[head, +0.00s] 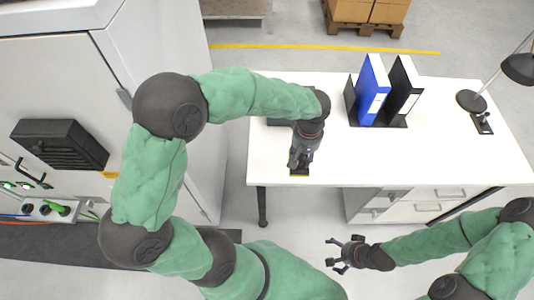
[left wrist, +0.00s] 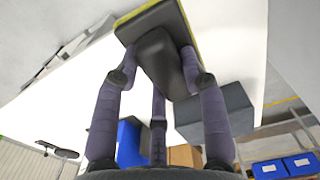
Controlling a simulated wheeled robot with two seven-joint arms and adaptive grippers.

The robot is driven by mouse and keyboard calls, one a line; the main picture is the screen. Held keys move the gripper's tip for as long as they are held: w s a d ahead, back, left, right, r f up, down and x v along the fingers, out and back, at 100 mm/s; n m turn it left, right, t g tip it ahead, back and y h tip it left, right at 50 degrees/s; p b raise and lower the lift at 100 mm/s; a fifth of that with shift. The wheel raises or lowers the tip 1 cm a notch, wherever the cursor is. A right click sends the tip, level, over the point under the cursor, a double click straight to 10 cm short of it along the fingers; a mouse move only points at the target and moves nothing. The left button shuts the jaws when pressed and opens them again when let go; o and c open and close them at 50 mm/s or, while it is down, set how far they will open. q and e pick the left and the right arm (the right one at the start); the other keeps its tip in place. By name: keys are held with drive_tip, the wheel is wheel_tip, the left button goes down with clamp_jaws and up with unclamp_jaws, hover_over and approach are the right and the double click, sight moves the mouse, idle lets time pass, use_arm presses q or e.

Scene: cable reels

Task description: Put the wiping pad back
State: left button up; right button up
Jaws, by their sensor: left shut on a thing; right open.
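The wiping pad (left wrist: 152,20) is a dark block with a grip on its back and a yellow-green edge. My left gripper (left wrist: 162,80) is shut on its grip, with fingers on both sides. In the head view the left gripper (head: 301,160) is over the front edge area of the white table, and a sliver of the pad (head: 299,174) shows under it. I cannot tell if the pad touches the table. My right gripper (head: 338,253) is open and empty, in front of the table and below its top.
A dark grey box (left wrist: 216,110) sits on the white table (head: 440,140), partly hidden behind my left arm in the head view (head: 279,122). Blue (head: 373,88) and black (head: 403,90) binders stand in a holder. A lamp (head: 476,98) is at right. The table's front middle is clear.

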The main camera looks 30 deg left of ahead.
use_arm(q)
drive_tip(key=w+a+f+b, duration=0.1)
drive_tip(key=a+f, duration=0.1)
drive_tip(key=a, duration=0.1)
drive_tip(key=w+a+f+b, duration=0.1)
drive_tip(key=a+f, duration=0.2)
drive_tip(key=a, duration=0.1)
drive_tip(key=w+a+f+b, duration=0.1)
drive_tip(key=w+a+f, duration=0.1)
drive_tip(key=a+f, duration=0.1)
drive_tip(key=shift+a+f+b, duration=0.2)
drive_tip(key=shift+a+b, duration=0.1)
drive_tip(key=shift+a, duration=0.15)
drive_tip(key=shift+a+f, duration=0.3)
drive_tip(key=shift+f, duration=0.1)
drive_tip(key=shift+w+a+f+b, duration=0.1)
drive_tip(key=shift+f+b, duration=0.8)
drive_tip(key=shift+f, duration=0.7)
drive_tip(key=shift+f, duration=0.1)
drive_tip(key=o, duration=1.1)
wheel_tip(320, 180, up, 12)
drive_tip(key=p, duration=0.4)
